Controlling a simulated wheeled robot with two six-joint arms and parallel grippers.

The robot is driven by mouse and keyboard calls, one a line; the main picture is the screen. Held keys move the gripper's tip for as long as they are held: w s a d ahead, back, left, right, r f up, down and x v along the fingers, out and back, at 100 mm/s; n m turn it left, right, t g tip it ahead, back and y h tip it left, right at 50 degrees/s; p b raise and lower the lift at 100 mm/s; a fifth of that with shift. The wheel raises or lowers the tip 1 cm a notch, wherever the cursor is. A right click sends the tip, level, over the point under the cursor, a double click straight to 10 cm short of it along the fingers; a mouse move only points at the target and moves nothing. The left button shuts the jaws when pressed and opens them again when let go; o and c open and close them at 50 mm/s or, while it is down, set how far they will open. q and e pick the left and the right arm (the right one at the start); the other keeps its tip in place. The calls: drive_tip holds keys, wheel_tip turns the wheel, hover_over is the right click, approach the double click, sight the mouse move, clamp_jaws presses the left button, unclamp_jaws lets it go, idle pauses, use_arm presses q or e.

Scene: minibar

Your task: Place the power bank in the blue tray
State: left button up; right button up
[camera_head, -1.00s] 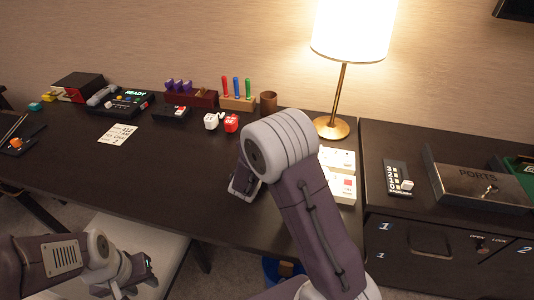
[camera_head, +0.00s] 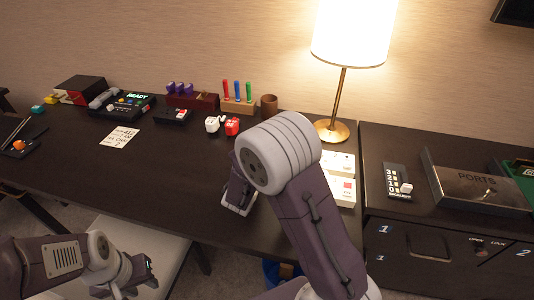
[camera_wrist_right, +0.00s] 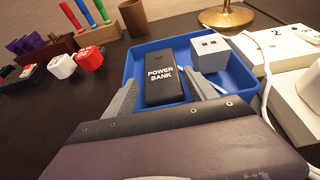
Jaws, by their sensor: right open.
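The black power bank (camera_wrist_right: 161,82), with white lettering, shows in the right wrist view inside the outline of the blue tray (camera_wrist_right: 134,66). Whether it rests on the tray floor I cannot tell. My right gripper (camera_wrist_right: 163,98) is open, with one finger on each side of the power bank. In the head view my right gripper (camera_head: 239,194) is low over the desk, partly behind my own arm, which hides the tray and power bank. My left gripper (camera_head: 132,278) hangs over the pale seat at lower left; its jaw opening is unclear.
A white charger-like block (camera_wrist_right: 210,52) sits in the tray's right part. White boxes (camera_wrist_right: 284,48) and a cable lie to its right. The lamp base (camera_head: 332,130), brown cup (camera_head: 269,104) and red-and-white blocks (camera_head: 232,126) stand behind.

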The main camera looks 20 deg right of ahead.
drive_tip(key=p+v, duration=0.1)
drive_tip(key=v, duration=0.6)
drive_tip(key=shift+s+a+r, duration=0.1)
drive_tip(key=shift+s+r, duration=0.05)
drive_tip(key=shift+s, duration=0.05)
